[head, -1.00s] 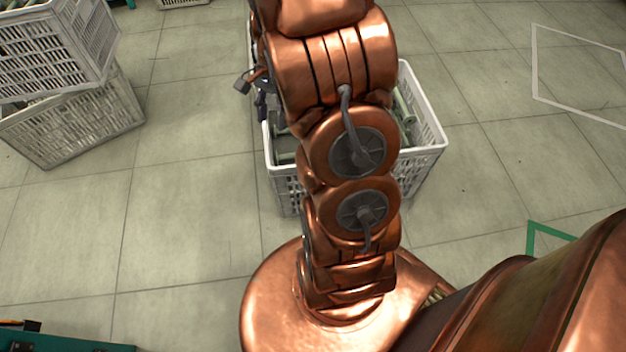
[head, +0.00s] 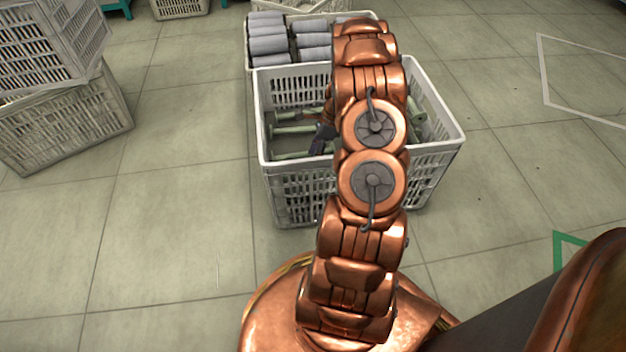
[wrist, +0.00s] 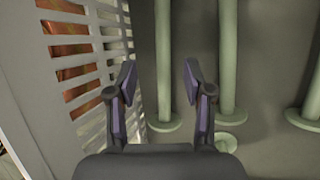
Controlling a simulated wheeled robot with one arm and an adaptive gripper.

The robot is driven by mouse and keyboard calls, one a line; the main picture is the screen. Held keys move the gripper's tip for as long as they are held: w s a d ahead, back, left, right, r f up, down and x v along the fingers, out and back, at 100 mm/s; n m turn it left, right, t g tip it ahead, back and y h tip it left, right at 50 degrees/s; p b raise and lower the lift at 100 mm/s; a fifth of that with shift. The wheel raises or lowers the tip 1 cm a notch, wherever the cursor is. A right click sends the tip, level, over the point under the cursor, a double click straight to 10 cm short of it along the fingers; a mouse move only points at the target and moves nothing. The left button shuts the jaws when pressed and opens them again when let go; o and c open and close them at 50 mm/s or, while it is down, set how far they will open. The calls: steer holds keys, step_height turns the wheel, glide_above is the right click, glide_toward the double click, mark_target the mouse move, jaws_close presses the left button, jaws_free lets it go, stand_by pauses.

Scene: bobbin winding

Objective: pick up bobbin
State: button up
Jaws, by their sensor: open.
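Several pale green bobbins (head: 294,130) lie inside the white crate (head: 295,187). My gripper (head: 321,140) is down within the crate's outline, partly hidden by my arm. In the wrist view my gripper (wrist: 159,76) is open, its dark, purple-padded fingers spread apart. One bobbin (wrist: 163,50) lies lengthwise in line with the gap between the fingers, its round flange showing low between them. A second bobbin (wrist: 228,50) lies parallel just right of the right finger. A third bobbin (wrist: 314,85) is at the right edge. Nothing is held.
The slatted crate wall (wrist: 88,70) is close on the left of my gripper in the wrist view. A crate of grey rolls (head: 268,40) stands behind. Stacked crates (head: 65,120) are at the left. The tiled floor between is clear.

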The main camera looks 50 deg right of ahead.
steer(key=b+x, duration=0.1)
steer(key=x, duration=0.1)
steer(key=b+x, duration=0.1)
steer(key=x, duration=0.1)
steer(key=d+b+x, duration=0.1)
steer(key=x, duration=0.2)
steer(key=shift+s+f, duration=0.15)
steer(key=shift+f, duration=0.1)
steer(key=shift+a+f+b, duration=0.25)
steer(key=shift+f+b, duration=0.1)
steer(key=shift+f, duration=0.15)
jaws_close()
